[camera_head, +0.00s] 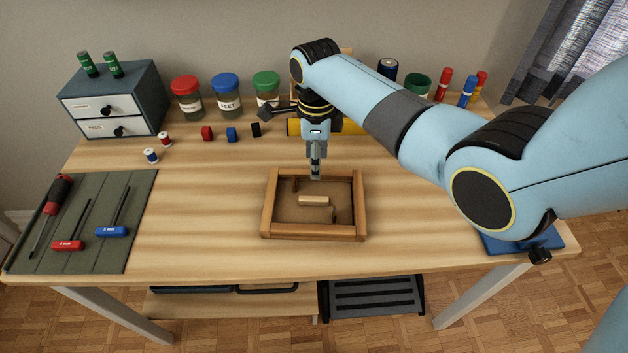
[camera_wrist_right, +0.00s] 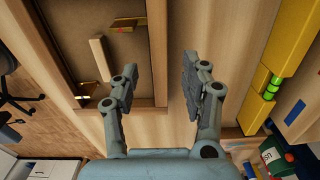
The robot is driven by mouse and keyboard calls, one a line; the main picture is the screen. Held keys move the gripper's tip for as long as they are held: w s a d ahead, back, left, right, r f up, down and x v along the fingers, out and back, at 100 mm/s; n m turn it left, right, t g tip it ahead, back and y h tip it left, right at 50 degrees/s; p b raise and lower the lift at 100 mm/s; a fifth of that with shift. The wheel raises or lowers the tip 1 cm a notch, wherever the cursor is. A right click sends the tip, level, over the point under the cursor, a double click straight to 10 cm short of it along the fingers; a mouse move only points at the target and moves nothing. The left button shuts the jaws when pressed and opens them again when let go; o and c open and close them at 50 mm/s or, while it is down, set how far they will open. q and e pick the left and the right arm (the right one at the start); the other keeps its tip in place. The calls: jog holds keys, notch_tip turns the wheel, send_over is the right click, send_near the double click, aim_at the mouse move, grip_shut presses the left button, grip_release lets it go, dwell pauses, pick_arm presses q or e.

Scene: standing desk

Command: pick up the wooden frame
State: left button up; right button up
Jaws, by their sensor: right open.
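The wooden frame (camera_head: 312,233) lies flat on the desk, near the middle of its front half. It is a square of brown rails around a darker inside, with a small pale block (camera_head: 313,200) and thin pieces within. My right gripper (camera_head: 316,174) points down over the frame's far rail. In the right wrist view, the open fingers (camera_wrist_right: 160,62) stand on either side of one rail of the frame (camera_wrist_right: 158,40). The fingers look apart from the rail; their height above it is hard to tell. Nothing is held. My left gripper is in neither view.
A yellow level (camera_head: 350,127) and a hammer (camera_head: 279,112) lie behind the frame, before several lidded jars (camera_head: 228,97). A drawer box (camera_head: 112,100) stands at the back left. A tool mat (camera_head: 138,190) with screwdrivers lies left. Desk beside the frame is clear.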

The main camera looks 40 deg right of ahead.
notch_tip(320, 180, down, 3)
jog(key=c, duration=0.4)
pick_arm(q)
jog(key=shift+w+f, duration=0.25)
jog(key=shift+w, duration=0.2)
pick_arm(e)
grip_shut()
